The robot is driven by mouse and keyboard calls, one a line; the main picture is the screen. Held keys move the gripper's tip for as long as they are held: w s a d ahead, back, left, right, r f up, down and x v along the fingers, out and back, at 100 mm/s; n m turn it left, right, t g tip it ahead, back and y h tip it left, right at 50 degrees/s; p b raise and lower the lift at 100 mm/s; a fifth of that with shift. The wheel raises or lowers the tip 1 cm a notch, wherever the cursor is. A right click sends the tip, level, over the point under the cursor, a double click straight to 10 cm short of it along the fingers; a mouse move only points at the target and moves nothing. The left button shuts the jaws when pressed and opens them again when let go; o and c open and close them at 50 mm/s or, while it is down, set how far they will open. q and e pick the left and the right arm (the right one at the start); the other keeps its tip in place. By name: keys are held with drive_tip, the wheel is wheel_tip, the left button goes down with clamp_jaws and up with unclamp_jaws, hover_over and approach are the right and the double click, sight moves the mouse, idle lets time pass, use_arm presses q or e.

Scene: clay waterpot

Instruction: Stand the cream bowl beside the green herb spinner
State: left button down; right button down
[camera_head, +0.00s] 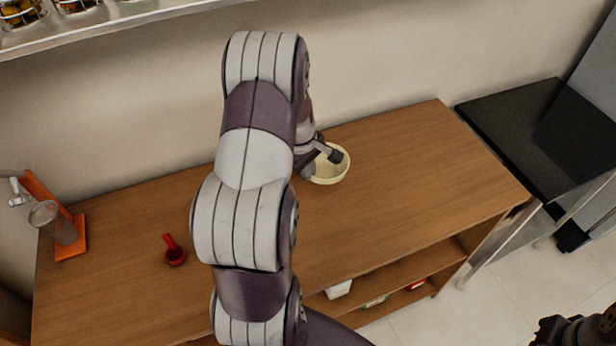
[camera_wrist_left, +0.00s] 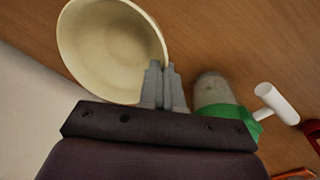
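The cream bowl (camera_head: 332,171) is at the back middle of the wooden counter in the head view, with its opening up. It also shows at the upper left of the left wrist view (camera_wrist_left: 105,50). My left gripper (camera_head: 325,153) is at the bowl's rim; in the left wrist view its fingers (camera_wrist_left: 162,82) are close together with the rim between them. Whether the bowl touches the counter is unclear. The green herb spinner (camera_wrist_left: 222,106), with a grey top and white handle, is right of the fingers, apart from the bowl. My arm hides it in the head view.
A red scoop (camera_head: 174,252) lies on the wooden counter (camera_head: 410,170), left of my arm. An orange stand with a glass container (camera_head: 66,230) is at the far left. A black-topped unit (camera_head: 530,130) stands at right. The counter's right part is clear.

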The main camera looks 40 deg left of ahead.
use_arm(q)
wheel_tip(320, 180, down, 4)
drive_tip(key=shift+d+r, duration=0.1)
drive_tip(key=shift+f, duration=0.3)
drive_tip(key=c, duration=1.3)
unclamp_jaws()
drive_tip(key=shift+c, duration=0.2)
wheel_tip(320, 180, up, 12)
drive_tip(key=s, duration=0.2)
drive_tip(key=s+d+m, duration=0.4)
drive_tip(key=d+m, duration=0.4)
drive_tip(key=d, duration=0.2)
drive_tip(key=s+d+m, duration=0.3)
drive_tip(key=d+m, duration=0.6)
drive_tip(key=d, duration=0.1)
drive_tip(key=shift+s+d+r+g, duration=0.2)
drive_tip(key=shift+s+d+g, duration=0.1)
drive_tip(key=shift+s, duration=0.05)
